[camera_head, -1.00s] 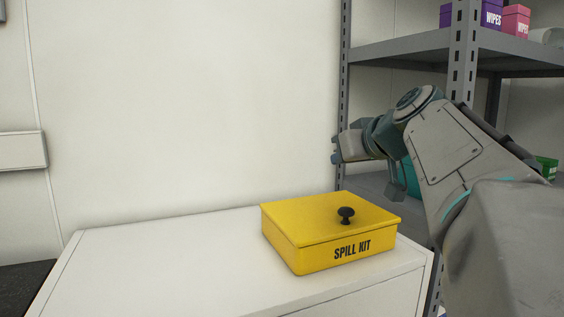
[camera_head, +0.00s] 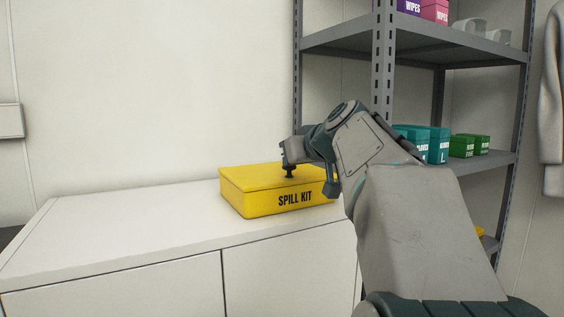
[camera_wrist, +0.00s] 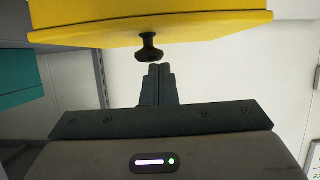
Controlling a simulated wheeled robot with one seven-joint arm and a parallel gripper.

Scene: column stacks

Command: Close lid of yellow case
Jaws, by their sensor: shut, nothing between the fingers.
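The yellow case (camera_head: 265,190), marked SPILL KIT, stands on the white cabinet top. Its lid (camera_head: 250,176) lies flat on it and looks shut, with a black knob (camera_head: 290,171) on top. The case also shows along the top of the wrist view (camera_wrist: 90,22), with the knob (camera_wrist: 150,47) hanging down in that picture. My gripper (camera_head: 286,153) is just above the lid by the knob in the head view. In the wrist view my gripper (camera_wrist: 154,70) has its fingers together and empty, their tips close to the knob. I cannot tell whether they touch it.
The white cabinet (camera_head: 120,240) has free room left of the case. A grey metal shelf unit (camera_head: 382,70) stands behind and to the right, with teal boxes (camera_head: 438,146) and green boxes (camera_head: 462,146) on it. A white wall is behind the cabinet.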

